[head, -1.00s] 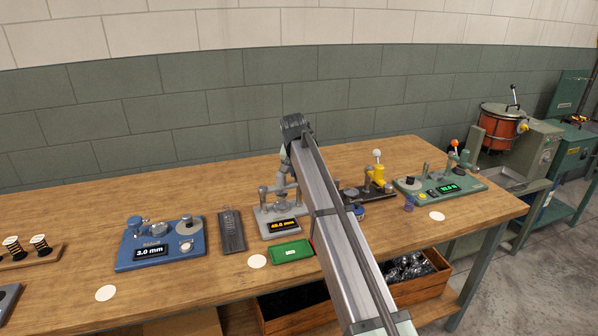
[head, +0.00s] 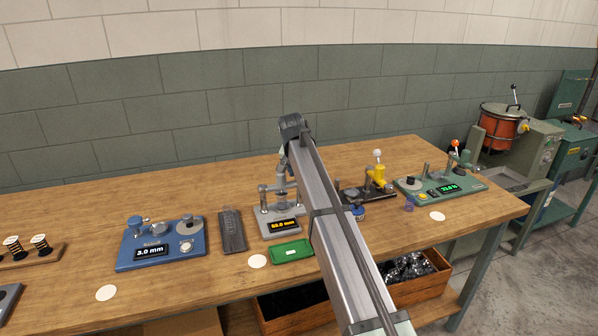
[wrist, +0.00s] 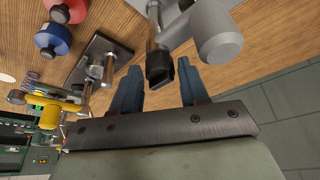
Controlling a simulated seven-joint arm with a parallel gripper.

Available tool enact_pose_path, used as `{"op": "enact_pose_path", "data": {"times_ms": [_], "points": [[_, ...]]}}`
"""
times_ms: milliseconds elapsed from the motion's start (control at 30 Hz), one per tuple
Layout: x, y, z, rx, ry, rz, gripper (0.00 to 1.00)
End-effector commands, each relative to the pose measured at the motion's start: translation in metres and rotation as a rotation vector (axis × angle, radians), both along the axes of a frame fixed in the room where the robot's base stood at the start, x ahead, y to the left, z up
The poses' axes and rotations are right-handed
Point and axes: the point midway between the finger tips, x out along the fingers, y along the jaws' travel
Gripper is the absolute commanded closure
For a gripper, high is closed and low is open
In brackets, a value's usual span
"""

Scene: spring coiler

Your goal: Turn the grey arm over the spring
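A grey machine (head: 281,232) with an orange-lit display and a grey upright stands near the middle of the bench. In the wrist view its grey arm (wrist: 172,33) ends in a dark cylindrical tip (wrist: 159,68). My gripper (wrist: 158,84) shows two blue fingers held apart, one on each side of this dark tip, with visible gaps; contact cannot be told. In the head view my arm covers the gripper and part of the machine. A small coil spring (head: 409,206) lies beside the green machine; whether another sits in the grey machine is hidden.
A green tray (head: 291,254) lies in front of the grey machine. A dark plate with a yellow handle (head: 378,176) and a green machine (head: 440,190) stand to the right. A blue machine (head: 160,250) and a dark slotted block (head: 232,231) stand left.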

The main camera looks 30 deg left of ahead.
Motion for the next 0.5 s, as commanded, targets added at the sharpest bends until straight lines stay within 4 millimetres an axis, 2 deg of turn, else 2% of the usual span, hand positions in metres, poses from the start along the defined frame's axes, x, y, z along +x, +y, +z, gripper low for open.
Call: {"op": "enact_pose_path", "data": {"times_ms": [267,500], "points": [[-0.003,0.0,0.009,0.001,-0.002,0.001,0.56],[-0.018,-0.003,0.046,0.002,-0.003,0.002,0.56]]}}
